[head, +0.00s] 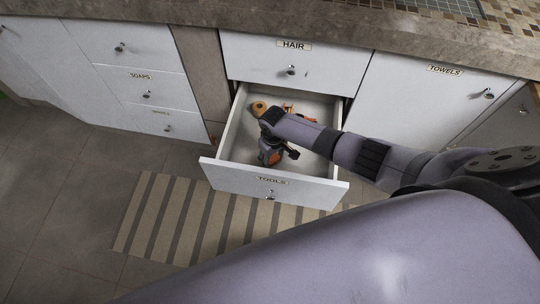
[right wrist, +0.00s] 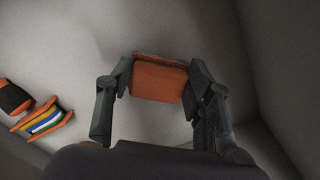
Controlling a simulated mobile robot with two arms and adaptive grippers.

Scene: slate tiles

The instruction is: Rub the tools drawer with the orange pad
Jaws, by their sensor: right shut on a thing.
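The tools drawer (head: 232,172) is pulled open below the hair drawer, its label on the front panel. My right arm reaches over it, and my right gripper (head: 272,152) is down inside the drawer. In the right wrist view, my right gripper (right wrist: 160,100) is shut on the orange pad (right wrist: 158,82), which sits between the two dark fingers. The pad is against or just above the pale drawer bottom; I cannot tell whether it touches. In the head view, the pad (head: 274,158) shows as an orange patch, partly covered by the gripper. My left gripper is not in view.
A dark and orange item (right wrist: 14,98) and a striped, multicoloured item (right wrist: 42,120) lie in the drawer, left of the gripper in the wrist view. Drawer walls stand close around the hand. The hair drawer (head: 262,65) is shut above. A striped rug (head: 165,215) lies below.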

